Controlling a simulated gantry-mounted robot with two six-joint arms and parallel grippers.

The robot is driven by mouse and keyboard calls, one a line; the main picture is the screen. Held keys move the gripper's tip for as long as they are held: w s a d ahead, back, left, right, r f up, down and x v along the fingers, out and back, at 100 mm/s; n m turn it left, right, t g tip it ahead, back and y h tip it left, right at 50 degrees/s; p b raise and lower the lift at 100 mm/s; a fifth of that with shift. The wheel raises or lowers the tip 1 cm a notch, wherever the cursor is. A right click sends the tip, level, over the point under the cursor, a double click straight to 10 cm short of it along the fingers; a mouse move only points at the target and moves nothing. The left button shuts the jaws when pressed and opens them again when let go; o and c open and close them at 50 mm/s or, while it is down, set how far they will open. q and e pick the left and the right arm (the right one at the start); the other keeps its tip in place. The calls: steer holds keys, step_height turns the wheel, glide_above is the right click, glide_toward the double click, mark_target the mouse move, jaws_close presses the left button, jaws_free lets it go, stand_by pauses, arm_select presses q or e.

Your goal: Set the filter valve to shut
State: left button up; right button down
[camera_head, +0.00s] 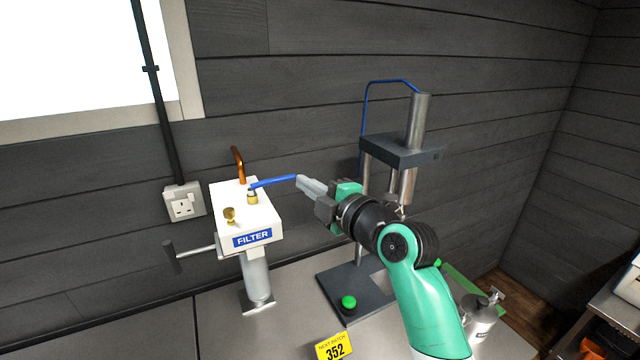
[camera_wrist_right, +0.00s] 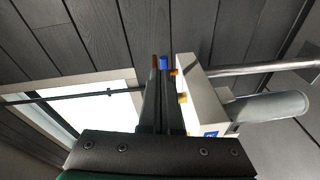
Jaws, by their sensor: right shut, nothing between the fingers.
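The filter valve is on a white box (camera_head: 226,205) with a blue FILTER label, on a metal post. Its blue lever (camera_head: 273,182) points right from a brass fitting (camera_head: 252,196) on the box top, its far end rising slightly. My right gripper (camera_head: 301,182) is shut and empty, with its fingertips at the lever's free end; I cannot tell whether they touch. In the right wrist view, the blue lever end (camera_wrist_right: 164,62) shows just beyond the closed fingertips (camera_wrist_right: 159,66), and the white box (camera_wrist_right: 205,95) is to their right. My left gripper is not in view.
A brass knob (camera_head: 229,214) and a copper pipe (camera_head: 238,163) are on the box; a crank handle (camera_head: 172,256) sticks out left. A dark press stand (camera_head: 400,150) with a green button (camera_head: 348,302) stands behind my right arm. A yellow 352 sign (camera_head: 334,347) is in front.

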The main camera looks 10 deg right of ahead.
steer(key=d, duration=1.1)
steer(key=a+f, duration=0.3)
steer(key=a, duration=0.1)
steer(key=s+a+r+t, duration=0.2)
steer(key=s+a+r, duration=0.1)
steer(key=s+r, duration=0.2)
steer(key=s+d+r+m+t+h, duration=0.25)
steer(key=s+r+m, duration=0.3)
steer(key=s, duration=0.35)
steer(key=s+d+r+m+t+h, duration=0.2)
steer(key=s+r+m+t, duration=0.25)
steer(key=s+m, duration=0.3)
steer(key=s+d+r+m+t+h, duration=0.25)
steer(key=s+r+m, duration=0.35)
steer(key=s, duration=0.4)
step_height(320, 180, up, 22)
steer(key=m+p, duration=0.1)
steer(key=p, duration=2)
steer(key=shift+w+f+y, duration=0.2)
steer(key=shift+w+y, duration=0.05)
steer(key=shift+y, duration=0.15)
